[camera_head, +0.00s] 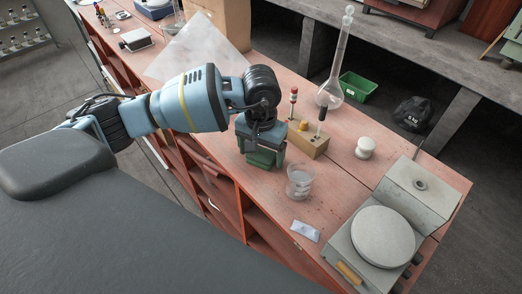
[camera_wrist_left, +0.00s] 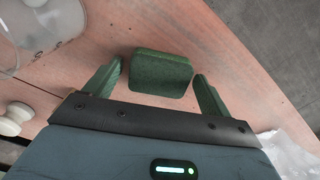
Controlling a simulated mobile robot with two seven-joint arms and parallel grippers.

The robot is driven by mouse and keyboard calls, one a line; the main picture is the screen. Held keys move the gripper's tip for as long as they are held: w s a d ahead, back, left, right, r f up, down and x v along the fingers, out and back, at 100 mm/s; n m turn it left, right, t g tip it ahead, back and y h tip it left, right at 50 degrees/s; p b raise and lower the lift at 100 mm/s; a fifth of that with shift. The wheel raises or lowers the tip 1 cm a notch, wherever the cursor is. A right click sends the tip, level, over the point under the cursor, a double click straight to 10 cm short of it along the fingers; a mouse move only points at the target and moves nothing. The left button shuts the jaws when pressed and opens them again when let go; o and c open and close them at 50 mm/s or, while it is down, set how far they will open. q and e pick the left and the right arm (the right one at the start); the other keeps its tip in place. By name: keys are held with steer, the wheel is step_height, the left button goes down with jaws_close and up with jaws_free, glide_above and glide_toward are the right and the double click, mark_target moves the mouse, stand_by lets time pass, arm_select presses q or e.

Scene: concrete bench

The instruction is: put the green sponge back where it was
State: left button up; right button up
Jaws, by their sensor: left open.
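The green sponge (camera_wrist_left: 160,74) shows in the left wrist view as a dark green block over the pinkish bench (camera_head: 330,190). My left gripper (camera_wrist_left: 157,69) is open, with one green finger on either side of the sponge and a narrow gap at each side. I cannot tell how far the fingertips are above or below the sponge. In the head view my left gripper (camera_head: 262,157) points down over the bench, and its green fingers and the sponge are hard to tell apart there. My right gripper is not in view.
A clear beaker (camera_head: 300,182) stands just right of my gripper. A wooden block (camera_head: 308,138) with upright pieces is behind it. A tall flask (camera_head: 333,80), white knobbed piece (camera_head: 365,148), small packet (camera_head: 305,231) and hotplate (camera_head: 383,236) are farther right. A clear sheet (camera_head: 205,50) lies behind my arm.

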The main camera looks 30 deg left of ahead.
mark_target(261, 154)
arm_select(q)
steer(key=shift+r, duration=0.35)
step_height(261, 154, up, 12)
steer(key=shift+f, duration=0.15)
